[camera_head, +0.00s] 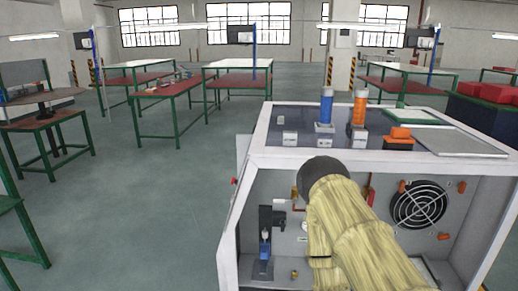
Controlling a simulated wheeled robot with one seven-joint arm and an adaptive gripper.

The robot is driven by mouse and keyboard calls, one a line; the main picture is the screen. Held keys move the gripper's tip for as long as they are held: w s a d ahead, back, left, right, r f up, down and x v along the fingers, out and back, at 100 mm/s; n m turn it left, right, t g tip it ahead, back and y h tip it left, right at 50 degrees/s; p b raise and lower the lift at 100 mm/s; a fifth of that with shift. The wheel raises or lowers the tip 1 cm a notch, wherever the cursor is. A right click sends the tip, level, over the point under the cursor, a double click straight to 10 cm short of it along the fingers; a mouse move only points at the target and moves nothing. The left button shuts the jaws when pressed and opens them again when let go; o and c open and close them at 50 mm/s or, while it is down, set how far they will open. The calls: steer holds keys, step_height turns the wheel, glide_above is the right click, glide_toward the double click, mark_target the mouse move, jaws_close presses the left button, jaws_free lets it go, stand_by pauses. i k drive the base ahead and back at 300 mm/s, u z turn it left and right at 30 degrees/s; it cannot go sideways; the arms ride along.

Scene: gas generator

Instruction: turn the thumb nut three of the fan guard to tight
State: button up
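The fan guard (418,204) is a round grille over a dark fan, on the right of the grey inner panel of the white-framed generator (252,185). Orange thumb nuts sit around it: one at upper left (403,186), one at upper right (462,187) and one at lower right (444,236). The lower left of the guard is close to my arm, and I see no nut there. I cannot tell which nut is number three, nor how tight any is. My yellow-sleeved arm reaches across the open front, left of the guard. My gripper does not show.
Inside the generator, left of my arm, are a black bracket with a blue part (265,245) and a small brass fitting (294,274). Blue (326,106) and orange (360,107) cylinders stand on top. Open floor and workbenches (173,95) lie to the left.

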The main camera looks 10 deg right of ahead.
mark_target(441, 236)
steer(key=z, duration=1.45)
steer(key=k, duration=0.65)
steer(key=z, duration=0.55)
steer(key=i, duration=1.4)
steer(key=u, duration=0.45)
